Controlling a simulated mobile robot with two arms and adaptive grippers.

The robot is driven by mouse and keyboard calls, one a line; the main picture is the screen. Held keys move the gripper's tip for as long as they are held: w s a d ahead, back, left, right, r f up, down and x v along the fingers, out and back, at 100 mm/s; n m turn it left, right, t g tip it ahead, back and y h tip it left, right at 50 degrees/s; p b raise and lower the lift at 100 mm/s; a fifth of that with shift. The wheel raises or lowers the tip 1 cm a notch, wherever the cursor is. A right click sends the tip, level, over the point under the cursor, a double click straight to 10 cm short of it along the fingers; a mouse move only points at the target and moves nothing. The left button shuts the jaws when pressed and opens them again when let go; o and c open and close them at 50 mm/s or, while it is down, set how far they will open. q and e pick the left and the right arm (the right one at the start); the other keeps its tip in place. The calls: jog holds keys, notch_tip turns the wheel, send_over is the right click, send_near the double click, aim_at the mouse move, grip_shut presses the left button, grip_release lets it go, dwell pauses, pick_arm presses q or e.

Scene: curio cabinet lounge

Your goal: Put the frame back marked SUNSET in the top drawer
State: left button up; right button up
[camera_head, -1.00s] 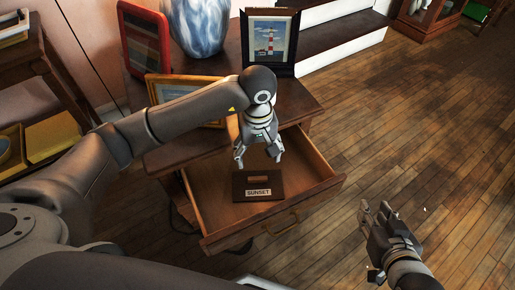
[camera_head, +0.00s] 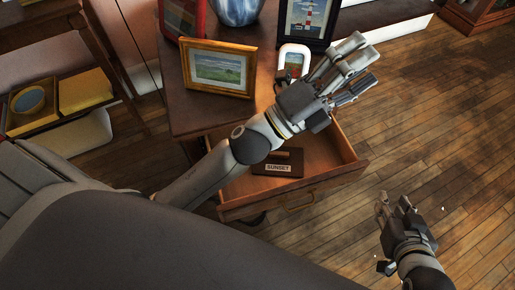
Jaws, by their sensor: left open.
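The dark brown frame back marked SUNSET (camera_head: 278,169) lies flat inside the pulled-out top drawer (camera_head: 335,179), its label facing up. My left forearm crosses over the drawer's left part and hides some of it. My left gripper (camera_head: 356,72) is open and empty, apart from the frame back, beyond the drawer near the cabinet's right side. My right gripper (camera_head: 394,204) looks open and empty, over the floor to the right of the drawer.
On the cabinet top (camera_head: 190,117) stand a gold landscape frame (camera_head: 218,69), a red frame (camera_head: 182,17), a lighthouse frame (camera_head: 305,20), a small white frame (camera_head: 293,58) and a blue vase (camera_head: 237,9). Bare wooden floor (camera_head: 440,120) lies at right.

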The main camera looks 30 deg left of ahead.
pick_arm(q)
jog(key=w+a+f+n+g+y, duration=0.1)
jog(key=w+a+f+n+y, duration=0.1)
jog(key=a+f+n+y, duration=1.35)
jog(key=s+d+f+n+g+h, duration=0.1)
jog(key=s+f+n+g+h, duration=0.1)
jog(key=s+f+n+g, duration=0.5)
notch_tip(320, 180, down, 4)
jog(key=s+n, duration=0.2)
jog(key=n, duration=0.1)
jog(key=shift+s, duration=0.25)
jog(key=shift+d, duration=0.1)
